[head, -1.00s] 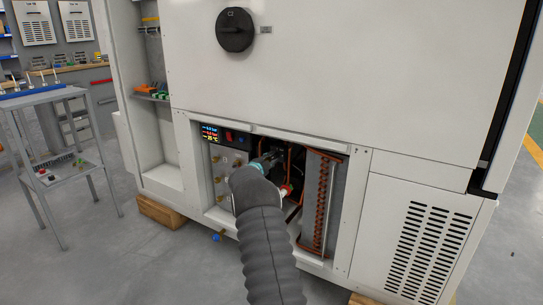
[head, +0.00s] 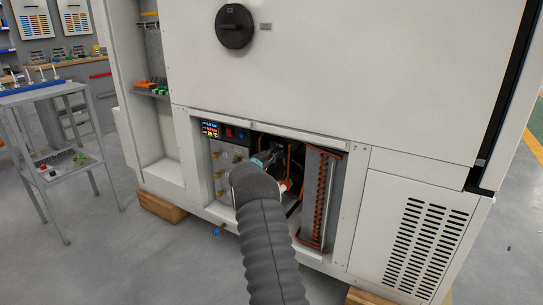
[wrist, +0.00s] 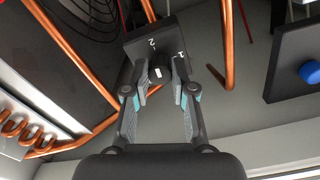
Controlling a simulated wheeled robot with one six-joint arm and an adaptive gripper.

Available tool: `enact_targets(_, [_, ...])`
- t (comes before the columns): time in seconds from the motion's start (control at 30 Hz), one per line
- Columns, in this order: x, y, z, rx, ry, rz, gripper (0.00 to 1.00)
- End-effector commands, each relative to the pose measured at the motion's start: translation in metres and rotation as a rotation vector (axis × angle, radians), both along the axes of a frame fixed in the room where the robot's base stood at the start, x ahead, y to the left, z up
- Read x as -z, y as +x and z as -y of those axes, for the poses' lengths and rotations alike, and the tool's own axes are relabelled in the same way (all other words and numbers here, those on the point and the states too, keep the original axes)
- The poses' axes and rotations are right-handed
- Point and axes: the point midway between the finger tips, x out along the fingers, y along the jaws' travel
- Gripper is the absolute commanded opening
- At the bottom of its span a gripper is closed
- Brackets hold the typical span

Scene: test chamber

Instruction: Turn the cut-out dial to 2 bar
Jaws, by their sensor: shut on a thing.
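The cut-out dial (wrist: 157,73) shows in the wrist view as a small dark knob with a white mark, in front of a black plate (wrist: 148,45). The plate bears the white figures 2 and 1; the 2 is left of the mark and the 1 is to its right. My gripper (wrist: 160,82) is shut on the dial, one finger on each side. In the head view my gripper (head: 266,158) reaches into the open bay, and my arm hides the dial.
Copper pipes (wrist: 233,70) run close on both sides of my gripper. A blue knob (wrist: 309,72) sits on another black plate at the right.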

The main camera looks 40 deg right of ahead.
Motion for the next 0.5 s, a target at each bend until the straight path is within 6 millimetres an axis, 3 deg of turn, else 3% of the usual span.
enact_targets(0.5, [-0.0008, 0.0004, -0.0002, -0.002, -0.023, -0.053, 0.00])
